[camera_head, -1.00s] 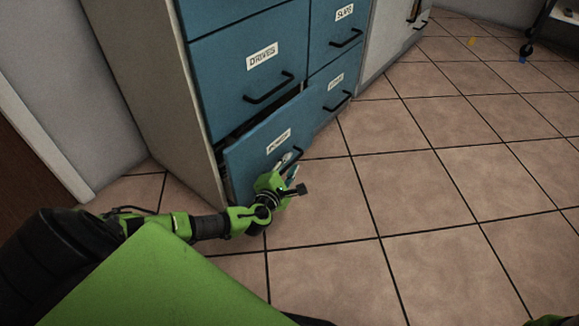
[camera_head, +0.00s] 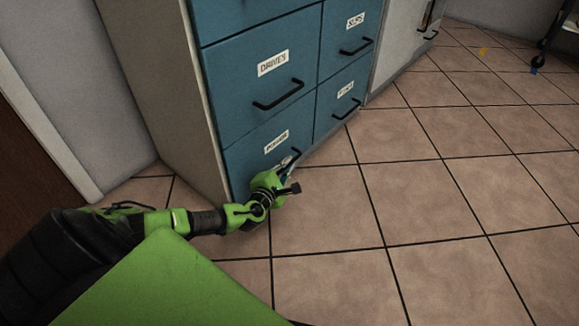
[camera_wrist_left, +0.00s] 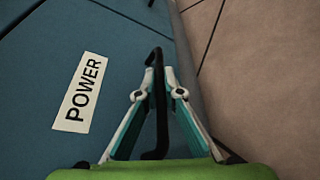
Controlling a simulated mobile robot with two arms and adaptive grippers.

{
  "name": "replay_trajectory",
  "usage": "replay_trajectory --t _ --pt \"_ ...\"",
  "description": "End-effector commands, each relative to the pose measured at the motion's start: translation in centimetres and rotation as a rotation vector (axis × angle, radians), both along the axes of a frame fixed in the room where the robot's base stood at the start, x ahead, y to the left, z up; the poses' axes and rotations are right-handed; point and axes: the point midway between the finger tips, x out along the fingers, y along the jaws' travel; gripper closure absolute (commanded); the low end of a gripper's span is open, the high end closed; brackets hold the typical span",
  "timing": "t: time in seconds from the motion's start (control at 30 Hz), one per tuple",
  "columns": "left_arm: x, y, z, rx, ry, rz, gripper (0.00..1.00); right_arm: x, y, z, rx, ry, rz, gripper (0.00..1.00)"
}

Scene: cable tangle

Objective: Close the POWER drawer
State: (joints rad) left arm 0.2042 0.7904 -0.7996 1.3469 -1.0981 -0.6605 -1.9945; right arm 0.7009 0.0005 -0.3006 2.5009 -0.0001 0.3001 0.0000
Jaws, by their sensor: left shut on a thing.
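The POWER drawer (camera_head: 244,160) is the blue bottom-left drawer of the cabinet. Its front now looks level with the drawers around it, with no gap seen above it. Its white label (camera_wrist_left: 82,93) reads POWER in the left wrist view. My left gripper (camera_head: 284,168) is at the drawer's front, low near the floor. In the left wrist view its fingers (camera_wrist_left: 158,97) are on both sides of the black handle (camera_wrist_left: 157,65) and shut on it. The handle's lower part is partly hidden by the gripper in the head view. My right gripper is not in view.
The DRIVES drawer (camera_head: 261,72) above and the SUBS drawer (camera_head: 349,35) look shut, as does the drawer below SUBS (camera_head: 340,100). A grey cabinet (camera_head: 402,45) stands to the right. The tiled floor (camera_head: 440,180) in front is clear.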

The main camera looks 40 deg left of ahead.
Motion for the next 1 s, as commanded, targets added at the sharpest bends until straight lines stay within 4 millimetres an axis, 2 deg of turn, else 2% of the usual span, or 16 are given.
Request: replay_trajectory --t 0.03,0.07,0.1,0.4,0.53,0.67,1.0 --pt "0.0 0.6 0.1 0.005 -0.002 0.011 1.00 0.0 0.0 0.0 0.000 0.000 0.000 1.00" --pt "0.0 0.7 0.1 0.005 -0.002 0.012 0.84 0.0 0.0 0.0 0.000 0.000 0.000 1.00" --pt "0.1 0.6 0.1 0.005 -0.002 0.012 0.75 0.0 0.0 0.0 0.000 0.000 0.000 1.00" --pt "0.0 0.4 0.1 0.003 -0.002 0.008 0.75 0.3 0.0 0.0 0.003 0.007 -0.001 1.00" --pt "-0.9 0.2 0.2 0.002 0.000 0.006 0.75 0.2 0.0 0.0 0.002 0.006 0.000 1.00" --pt "-2.8 -0.3 0.6 0.003 0.001 0.005 0.75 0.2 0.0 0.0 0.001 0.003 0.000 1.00" --pt "-9.3 -1.9 2.0 0.004 0.002 0.005 0.75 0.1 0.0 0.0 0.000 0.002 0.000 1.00"
